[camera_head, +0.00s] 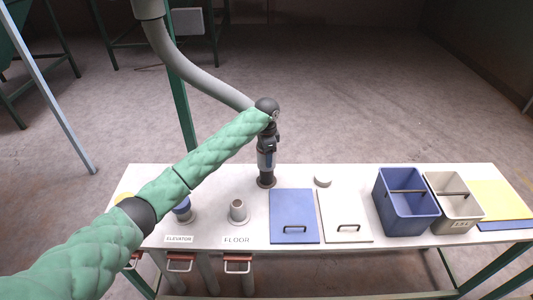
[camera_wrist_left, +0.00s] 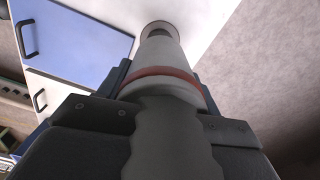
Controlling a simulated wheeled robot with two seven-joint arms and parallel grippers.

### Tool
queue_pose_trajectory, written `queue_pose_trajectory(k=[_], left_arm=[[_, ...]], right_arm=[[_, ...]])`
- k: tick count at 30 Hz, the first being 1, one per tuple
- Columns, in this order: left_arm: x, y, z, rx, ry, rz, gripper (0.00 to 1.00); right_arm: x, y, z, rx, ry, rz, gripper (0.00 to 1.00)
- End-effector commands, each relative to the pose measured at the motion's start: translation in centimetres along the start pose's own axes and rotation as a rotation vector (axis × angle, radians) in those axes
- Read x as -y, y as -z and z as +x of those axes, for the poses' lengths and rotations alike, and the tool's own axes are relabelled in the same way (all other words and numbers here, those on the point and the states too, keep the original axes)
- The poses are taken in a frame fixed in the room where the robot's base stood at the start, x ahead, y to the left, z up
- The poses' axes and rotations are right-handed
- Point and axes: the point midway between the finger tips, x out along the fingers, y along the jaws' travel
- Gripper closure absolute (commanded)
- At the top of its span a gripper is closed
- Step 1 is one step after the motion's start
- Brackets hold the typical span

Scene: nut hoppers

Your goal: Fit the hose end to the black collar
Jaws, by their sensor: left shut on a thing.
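The grey hose (camera_head: 200,80) hangs from the upper left and runs down behind my left gripper. My left gripper (camera_head: 266,158) is shut on the hose end, which points down over the black collar (camera_head: 266,183) at the back of the white table. In the left wrist view the hose end (camera_wrist_left: 165,55) is pale with a red-orange band, between the two jaws. Its far tip lines up with the dark ring of the collar (camera_wrist_left: 158,28). I cannot tell whether the tip is inside the collar or just above it. My right gripper is not in view.
A blue-topped collar (camera_head: 182,207) stands behind the ELEVATOR label, a grey pipe stub (camera_head: 238,211) behind FLOOR. A blue lid (camera_head: 291,210), a white lid (camera_head: 343,208) and a round cap (camera_head: 322,180) lie right of the collar. Blue (camera_head: 410,215) and beige (camera_head: 458,212) bins stand further right.

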Motion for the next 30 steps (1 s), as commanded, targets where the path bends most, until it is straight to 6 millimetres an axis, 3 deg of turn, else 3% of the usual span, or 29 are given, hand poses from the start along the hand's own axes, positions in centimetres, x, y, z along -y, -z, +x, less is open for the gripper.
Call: queue_pose_trajectory(k=[14,29,30], left_arm=[[0.0,0.1,2.3,-0.001,0.0,0.0,0.66],[0.0,0.1,2.8,-0.001,0.001,0.0,0.66],[0.0,0.1,2.8,-0.001,0.001,0.0,0.3]], right_arm=[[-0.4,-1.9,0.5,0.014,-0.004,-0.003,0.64],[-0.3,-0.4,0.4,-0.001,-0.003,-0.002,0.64],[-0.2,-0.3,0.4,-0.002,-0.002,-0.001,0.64]])
